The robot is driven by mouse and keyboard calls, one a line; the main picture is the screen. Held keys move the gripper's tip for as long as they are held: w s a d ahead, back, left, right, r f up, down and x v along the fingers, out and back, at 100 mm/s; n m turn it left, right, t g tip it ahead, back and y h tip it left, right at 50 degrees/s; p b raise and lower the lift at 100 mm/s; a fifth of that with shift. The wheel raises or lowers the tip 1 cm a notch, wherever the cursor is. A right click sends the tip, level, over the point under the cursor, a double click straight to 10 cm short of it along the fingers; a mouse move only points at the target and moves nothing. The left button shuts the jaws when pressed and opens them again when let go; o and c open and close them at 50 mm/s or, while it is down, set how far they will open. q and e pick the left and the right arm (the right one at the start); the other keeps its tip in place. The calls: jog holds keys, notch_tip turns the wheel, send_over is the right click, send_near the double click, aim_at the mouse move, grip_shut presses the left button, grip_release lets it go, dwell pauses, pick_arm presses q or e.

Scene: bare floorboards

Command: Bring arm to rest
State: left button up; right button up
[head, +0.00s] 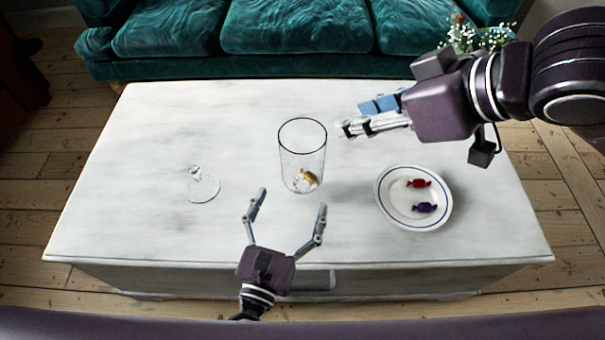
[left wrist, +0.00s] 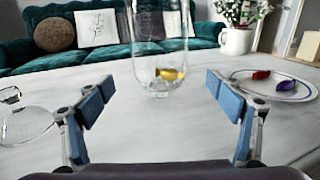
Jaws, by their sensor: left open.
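My left gripper (head: 292,203) is over the front edge of the white table in the head view. Its fingers are spread wide with nothing between them, and they also show in the left wrist view (left wrist: 160,90). A tall clear glass (head: 303,147) stands upright just beyond the fingertips, apart from them. A yellow wrapped candy (head: 308,178) lies at the bottom of the glass. My right gripper (head: 372,122) hangs over the table right of the glass, pointing left. Its fingers are seen edge-on and overlap, so the gap between them is unclear.
A white plate with a blue rim (head: 388,212) holds a red candy (head: 419,183) and a purple candy (head: 424,207). A small clear glass piece (head: 203,186) is at left. The white table (head: 150,130) is otherwise mostly bare. A green sofa (head: 290,25) stands behind.

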pick_arm(q)
jog(key=shift+v, duration=1.7)
jog(key=shift+r, duration=0.1)
